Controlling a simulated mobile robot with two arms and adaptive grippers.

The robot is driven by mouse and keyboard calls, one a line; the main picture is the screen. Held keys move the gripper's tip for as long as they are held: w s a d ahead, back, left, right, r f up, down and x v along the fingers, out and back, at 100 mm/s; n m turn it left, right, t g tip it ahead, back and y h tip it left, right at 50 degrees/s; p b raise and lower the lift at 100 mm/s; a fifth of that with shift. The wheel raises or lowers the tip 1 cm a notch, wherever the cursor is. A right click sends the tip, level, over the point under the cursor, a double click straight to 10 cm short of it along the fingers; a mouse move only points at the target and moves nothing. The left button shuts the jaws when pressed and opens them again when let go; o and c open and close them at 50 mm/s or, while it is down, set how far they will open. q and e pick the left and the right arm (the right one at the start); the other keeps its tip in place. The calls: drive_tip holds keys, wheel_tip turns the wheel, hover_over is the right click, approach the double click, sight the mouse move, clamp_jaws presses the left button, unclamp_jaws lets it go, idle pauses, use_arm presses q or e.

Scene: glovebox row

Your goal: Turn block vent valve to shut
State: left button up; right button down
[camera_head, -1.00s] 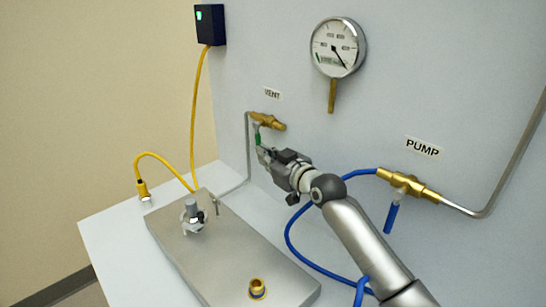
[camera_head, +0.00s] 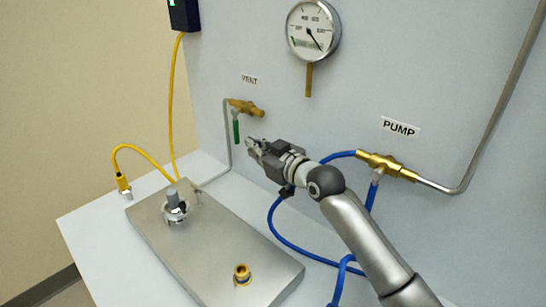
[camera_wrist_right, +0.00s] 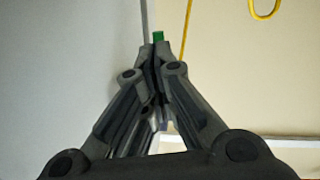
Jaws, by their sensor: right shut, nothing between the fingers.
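The block vent valve (camera_head: 245,107) is a brass fitting on the grey wall panel under the VENT label. Its green lever (camera_head: 236,131) hangs straight down, across the brass body. My right gripper (camera_head: 250,144) is shut and empty, a little right of and below the lever, with a small gap between them in the head view. In the right wrist view, the closed fingertips (camera_wrist_right: 157,50) point toward the lever's green end (camera_wrist_right: 158,37), which shows just beyond them. My left gripper is in neither view.
The PUMP valve (camera_head: 385,166) with blue tubing (camera_head: 285,235) is to the right of my gripper. A gauge (camera_head: 313,30) hangs above. A metal plate (camera_head: 205,255) with fittings lies on the white bench (camera_head: 95,235) below. A yellow cable (camera_head: 176,110) runs at left.

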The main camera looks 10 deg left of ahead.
drive_tip(key=v, duration=0.7)
drive_tip(key=shift+s+d, duration=0.2)
